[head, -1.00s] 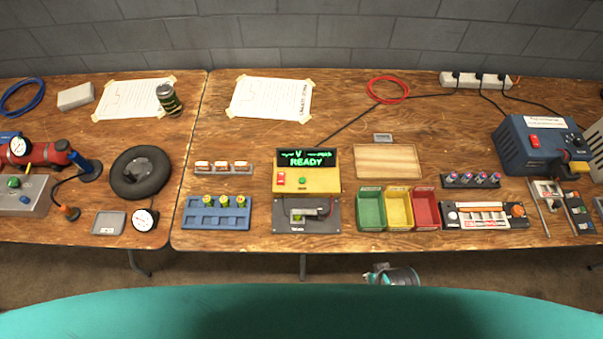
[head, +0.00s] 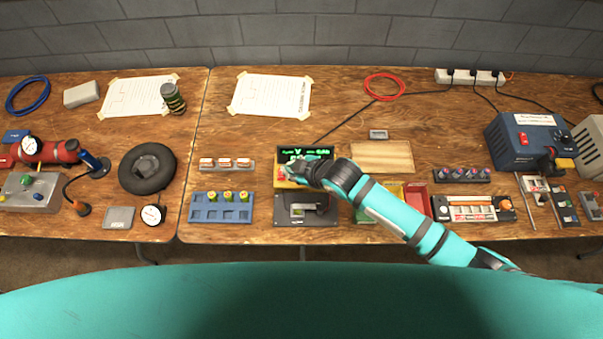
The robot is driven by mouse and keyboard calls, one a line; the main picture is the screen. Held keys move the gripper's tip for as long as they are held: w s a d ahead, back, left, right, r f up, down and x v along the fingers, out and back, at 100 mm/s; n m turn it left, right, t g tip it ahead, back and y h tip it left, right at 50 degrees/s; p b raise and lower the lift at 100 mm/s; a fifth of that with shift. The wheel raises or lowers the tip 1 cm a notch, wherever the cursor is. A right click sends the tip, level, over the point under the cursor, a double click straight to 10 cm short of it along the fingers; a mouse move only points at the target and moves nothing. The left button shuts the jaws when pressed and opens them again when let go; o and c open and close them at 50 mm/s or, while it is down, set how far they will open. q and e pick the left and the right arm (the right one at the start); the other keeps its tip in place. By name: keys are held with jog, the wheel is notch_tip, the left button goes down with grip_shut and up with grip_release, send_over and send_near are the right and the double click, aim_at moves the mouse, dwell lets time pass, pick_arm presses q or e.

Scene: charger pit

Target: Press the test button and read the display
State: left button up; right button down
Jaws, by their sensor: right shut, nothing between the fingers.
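The yellow tester (head: 279,184) stands mid-table with a black display (head: 287,150) lit in green. My right arm covers part of the display, and I cannot make out its large text. A red switch (head: 281,173) shows at the tester's left. The green button is hidden behind my right gripper. My right gripper (head: 292,172) is shut and empty, over the tester's front panel; I cannot tell whether it touches the button. A dark cradle (head: 283,217) lies just in front of the tester. My left gripper is not in view.
A blue rack (head: 205,214) with several green cells is left of the cradle. Green and red bins (head: 418,199) are partly under my right arm. A wooden board (head: 382,157) lies behind them. The table between tester and papers is clear.

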jog(key=w, duration=0.1)
jog(key=w+d+f+n, duration=0.1)
jog(key=w, duration=0.1)
jog(key=w+n, duration=0.1)
jog(key=w, duration=0.1)
jog(key=shift+d+f, duration=0.35)
jog(key=shift+d, duration=0.05)
jog(key=shift+f, duration=0.1)
notch_tip(320, 180, down, 7)
jog(key=b, duration=0.6)
jog(key=shift+b, duration=0.4)
jog(key=shift+f+b, duration=0.55)
jog(key=shift+f, duration=0.25)
jog(key=shift+f, duration=0.4)
